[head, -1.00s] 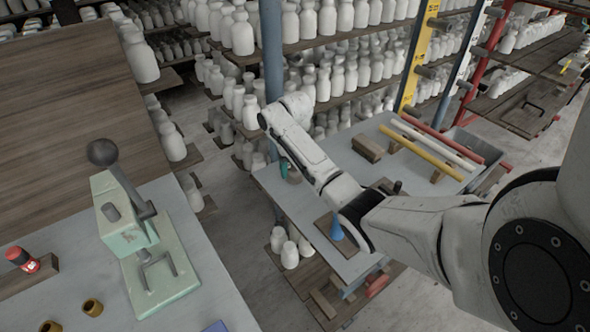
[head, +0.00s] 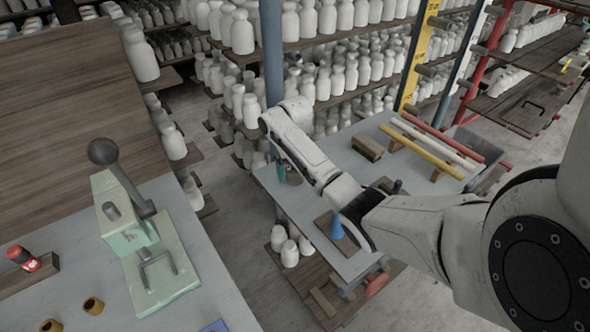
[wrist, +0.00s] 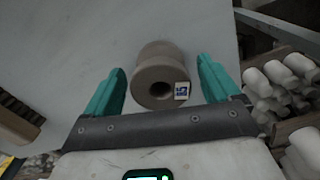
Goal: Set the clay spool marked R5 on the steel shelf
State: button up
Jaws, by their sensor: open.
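A grey-brown clay spool (wrist: 160,68) with a hole in its end lies between my gripper's two teal fingers in the wrist view. A small white and blue label (wrist: 182,90) is on its end; it seems to show a 5, but I cannot read the whole mark. My gripper (wrist: 161,64) is open around the spool, with a visible gap on each side. In the head view my gripper (head: 281,172) is over the far left end of a grey worktop (head: 290,207), partly hidden by my arm. I cannot tell which surface is the steel shelf.
A blue cone (head: 336,228) stands on a board on the worktop. Wooden blocks (head: 368,147) and red, white and yellow rods (head: 433,158) lie at its back. Racks of white bottles (head: 330,75) stand behind. A green press (head: 147,240) stands on the left bench.

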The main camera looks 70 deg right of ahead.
notch_tip(320, 180, up, 11)
jog(key=shift+f+p, duration=0.1)
jog(key=shift+p, duration=1.05)
jog(key=shift+r+p, duration=0.8)
jog(key=a+f+n, duration=0.1)
jog(key=a+f, duration=0.3)
jog(key=a, duration=0.4)
jog(key=a+f+n+t+y, duration=0.1)
jog(key=a+f+n, duration=0.15)
jog(key=a, duration=0.65)
jog(key=a+f+n, duration=0.1)
jog(key=a+f, duration=0.3)
jog(key=a, duration=0.4)
jog(key=s+a+n, duration=0.2)
jog(key=s+a, duration=0.3)
jog(key=s, duration=0.3)
jog(key=s+a+f+n+h, duration=0.1)
jog(key=s+a+n, duration=0.1)
jog(key=s+a, duration=0.3)
jog(key=s, duration=0.4)
jog(key=shift+s+a, duration=0.15)
jog(key=shift+s, duration=0.05)
jog(key=shift+f, duration=0.15)
jog(key=shift+c, duration=0.4)
